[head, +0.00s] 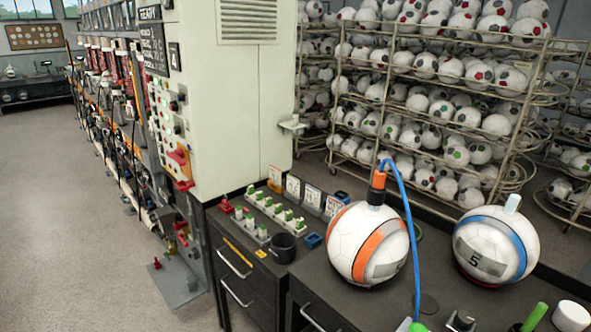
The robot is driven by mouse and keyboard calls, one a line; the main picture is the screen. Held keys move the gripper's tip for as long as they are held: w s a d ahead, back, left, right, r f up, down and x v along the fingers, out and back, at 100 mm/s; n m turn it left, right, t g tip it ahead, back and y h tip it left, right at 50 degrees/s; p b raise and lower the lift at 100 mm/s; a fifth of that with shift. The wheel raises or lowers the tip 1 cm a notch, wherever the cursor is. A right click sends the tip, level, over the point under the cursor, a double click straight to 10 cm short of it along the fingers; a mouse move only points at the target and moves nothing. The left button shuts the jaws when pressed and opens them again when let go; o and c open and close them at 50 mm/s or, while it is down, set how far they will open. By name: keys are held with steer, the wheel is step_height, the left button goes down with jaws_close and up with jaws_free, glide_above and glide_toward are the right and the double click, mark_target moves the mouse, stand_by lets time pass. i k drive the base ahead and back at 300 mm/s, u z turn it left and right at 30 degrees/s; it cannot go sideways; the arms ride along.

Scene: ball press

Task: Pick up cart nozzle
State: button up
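An orange and black nozzle (377,185) stands upright on top of a white ball with orange bands (368,244). A blue hose (408,220) leaves the nozzle's top, arcs to the right and runs down in front of the ball to the bottom edge. The ball sits on a dark bench top (340,297) right of centre. It is the only nozzle with a hose that I can make out, and I cannot tell for sure that it is the cart nozzle. My gripper does not show in the head view.
A second ball with blue bands (496,248) sits to the right with a pale fitting on top. A black cup (281,247) and green-topped pieces lie left. A white cylinder (572,316) stands front right. A tall cabinet (235,110) and ball racks (440,110) stand behind; open floor (60,220) lies left.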

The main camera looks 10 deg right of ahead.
mark_target(376, 195)
steer(key=z, duration=0.05)
steer(key=i, duration=1.1)
steer(key=z, duration=0.8)
steer(key=i, duration=0.35)
steer(key=z, duration=0.15)
steer(key=k, duration=0.95)
steer(key=z, duration=0.15)
steer(key=i, duration=0.95)
steer(key=u, duration=0.05)
